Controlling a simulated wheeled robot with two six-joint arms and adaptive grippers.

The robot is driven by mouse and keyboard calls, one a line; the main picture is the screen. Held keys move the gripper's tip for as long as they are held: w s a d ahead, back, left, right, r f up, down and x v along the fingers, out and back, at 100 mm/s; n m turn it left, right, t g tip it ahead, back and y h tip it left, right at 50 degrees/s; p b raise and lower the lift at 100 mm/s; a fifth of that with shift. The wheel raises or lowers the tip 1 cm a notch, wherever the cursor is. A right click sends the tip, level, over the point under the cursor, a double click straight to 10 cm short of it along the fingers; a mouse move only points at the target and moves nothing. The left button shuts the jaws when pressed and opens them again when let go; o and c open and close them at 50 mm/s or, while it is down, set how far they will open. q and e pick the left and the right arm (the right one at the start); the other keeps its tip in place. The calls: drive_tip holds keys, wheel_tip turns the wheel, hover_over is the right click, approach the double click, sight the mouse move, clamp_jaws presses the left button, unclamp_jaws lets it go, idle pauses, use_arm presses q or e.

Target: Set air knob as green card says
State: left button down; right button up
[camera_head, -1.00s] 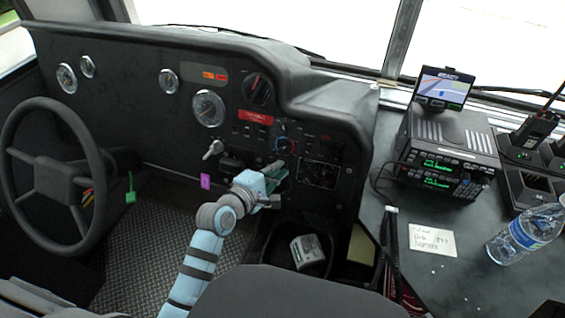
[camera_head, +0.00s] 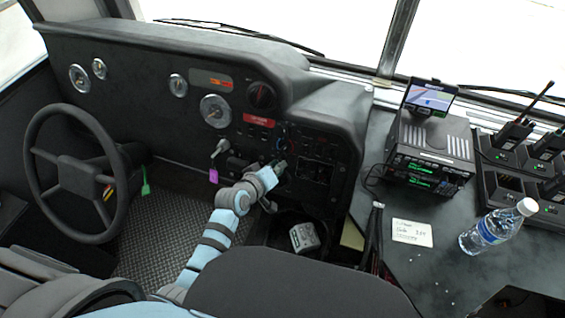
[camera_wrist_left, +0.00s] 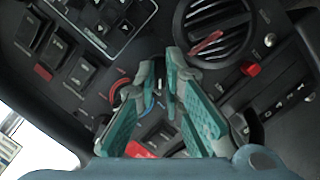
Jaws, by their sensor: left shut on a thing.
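The air knob, ringed by blue and red arcs, is mostly hidden behind my left fingers; its blue arc shows in the left wrist view (camera_wrist_left: 148,106). My left gripper (camera_head: 279,166) is at the dash panel, and its teal fingers (camera_wrist_left: 168,80) are shut on the knob in the left wrist view. The knob's setting is hidden. A small green card (camera_head: 146,188) hangs right of the steering wheel; its writing is too small to read. My right gripper is not in view.
A key with a purple tag (camera_head: 213,175) is left of my gripper. The steering wheel (camera_head: 70,172) stands at the left. A radio (camera_head: 432,150), a white handwritten note (camera_head: 412,232) and a water bottle (camera_head: 498,225) are on the right counter. A round vent (camera_wrist_left: 217,30) is close to my fingers.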

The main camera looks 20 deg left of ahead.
use_arm(q)
drive_tip(key=shift+s+d+f+m+g+y+p, duration=0.1)
drive_tip(key=shift+m+y+p, duration=0.35)
drive_tip(key=shift+m+p, duration=0.7)
drive_tip(key=shift+w+r+m+g+y+p, duration=0.1)
drive_tip(key=shift+m+y+p, duration=0.4)
drive_tip(key=shift+m, duration=1.2)
drive_tip(key=shift+s+d+f+m+g+y+p, duration=0.1)
drive_tip(key=shift+m+y+p, duration=0.25)
drive_tip(key=shift+m+p, duration=0.85)
drive_tip(key=shift+m+b, duration=0.3)
drive_tip(key=shift+m, duration=0.05)
drive_tip(key=c, duration=1.7)
unclamp_jaws()
